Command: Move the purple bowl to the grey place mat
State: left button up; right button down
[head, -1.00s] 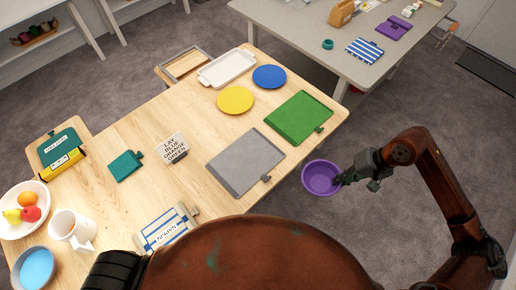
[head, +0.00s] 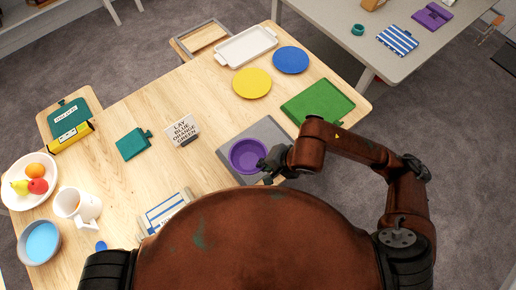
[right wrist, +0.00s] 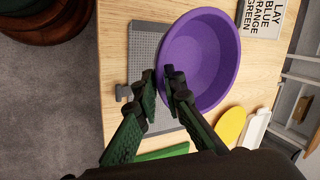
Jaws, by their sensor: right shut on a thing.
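The purple bowl (head: 247,157) is over the grey place mat (head: 272,130) in the head view, upright or nearly so. I cannot tell whether it touches the mat. My right gripper (head: 268,164) is shut on the bowl's near right rim. In the right wrist view, the two green fingers (right wrist: 165,92) pinch the rim of the bowl (right wrist: 205,60), and part of the grey mat (right wrist: 146,45) shows beside and beneath it. My left gripper is not in view.
A green mat (head: 318,102), a yellow plate (head: 251,83) and a blue plate (head: 290,60) lie beyond the grey mat. A sign (head: 183,130) stands to its left. A white mug (head: 75,204) stands further left.

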aim_at(253, 172)
jog(key=shift+m+t, duration=0.3)
jog(key=shift+m, duration=0.4)
jog(key=a, duration=0.1)
jog(key=s+a, duration=0.2)
jog(key=shift+s+a+r, duration=0.1)
jog(key=shift+a+r, duration=0.15)
jog(key=shift+a, duration=0.05)
jog(key=w+d+f, duration=0.1)
jog(key=w, duration=0.1)
jog(key=w+d+f, duration=0.2)
jog(key=w, duration=0.1)
jog(key=w+d+f, duration=0.1)
jog(key=w, duration=0.2)
jog(key=shift+w+d+f, duration=0.1)
jog(key=shift+d+f, duration=0.25)
jog(key=shift+d, duration=0.05)
jog(key=w+f, duration=0.1)
jog(key=f, duration=0.1)
jog(key=w+d+f, duration=0.1)
jog(key=shift+w+d+f+b, duration=0.2)
jog(key=shift+w+f+b, duration=0.1)
jog(key=shift+f+b, duration=0.05)
jog(key=shift+w+d+f, duration=0.25)
jog(key=shift+w+f, duration=0.25)
jog(key=shift+f, duration=0.15)
jog(key=shift+w+f, duration=0.1)
jog(key=shift+f, duration=1.55)
